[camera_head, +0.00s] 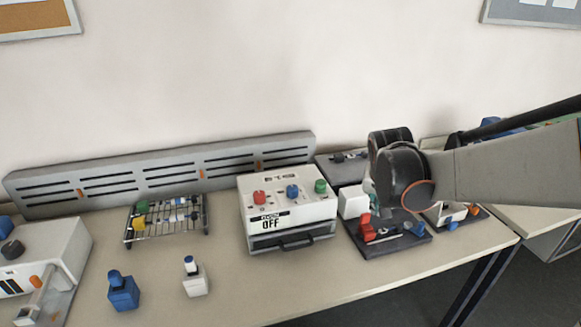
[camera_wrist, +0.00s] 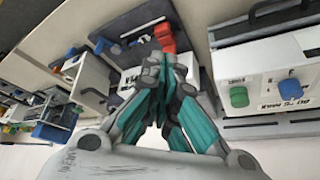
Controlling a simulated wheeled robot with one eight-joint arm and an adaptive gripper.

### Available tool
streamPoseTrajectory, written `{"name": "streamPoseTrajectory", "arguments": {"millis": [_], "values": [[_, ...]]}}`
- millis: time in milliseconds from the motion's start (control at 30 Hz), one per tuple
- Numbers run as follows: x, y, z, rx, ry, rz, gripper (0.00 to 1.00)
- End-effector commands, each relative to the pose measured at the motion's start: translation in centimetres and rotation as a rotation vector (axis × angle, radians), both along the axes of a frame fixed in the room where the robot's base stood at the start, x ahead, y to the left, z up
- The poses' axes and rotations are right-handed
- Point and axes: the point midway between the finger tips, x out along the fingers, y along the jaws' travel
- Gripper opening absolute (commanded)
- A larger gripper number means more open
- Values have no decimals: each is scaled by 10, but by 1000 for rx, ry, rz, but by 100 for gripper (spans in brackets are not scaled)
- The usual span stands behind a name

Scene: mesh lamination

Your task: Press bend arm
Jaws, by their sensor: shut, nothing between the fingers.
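A small device on a dark base (camera_head: 390,240) stands right of the white box on the table, with a red block (camera_head: 366,226) and a blue knob (camera_head: 415,228). I cannot tell for sure which part is the bend arm. My gripper is mostly hidden behind my black wrist in the head view. In the wrist view my gripper (camera_wrist: 160,62) is shut and empty, its teal-lined fingers together. The red block (camera_wrist: 165,38) shows just beyond the fingertips, on the dark base (camera_wrist: 125,28). I cannot tell whether they touch.
A white box (camera_head: 290,212) marked OFF, with red, blue and green knobs, stands left of the device. A similar small device (camera_head: 452,215) stands to the right. A wire rack (camera_head: 165,220) and two bottles, blue (camera_head: 122,292) and white (camera_head: 195,280), stand farther left. The front middle table is clear.

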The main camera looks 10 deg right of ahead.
Motion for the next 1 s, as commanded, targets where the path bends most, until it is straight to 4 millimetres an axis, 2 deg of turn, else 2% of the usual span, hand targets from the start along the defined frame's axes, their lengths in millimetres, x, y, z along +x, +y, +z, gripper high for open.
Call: {"name": "streamPoseTrajectory", "arguments": {"millis": [33, 200, 500, 700, 1000], "values": [[7, -14, -5, 6, 6, -46, 0], [18, -55, -30, 25, 25, -197, 0], [22, -118, -76, 49, 50, -429, 0], [21, -136, -93, 55, 56, -503, 0], [20, -139, -96, 56, 56, -517, 0]]}}
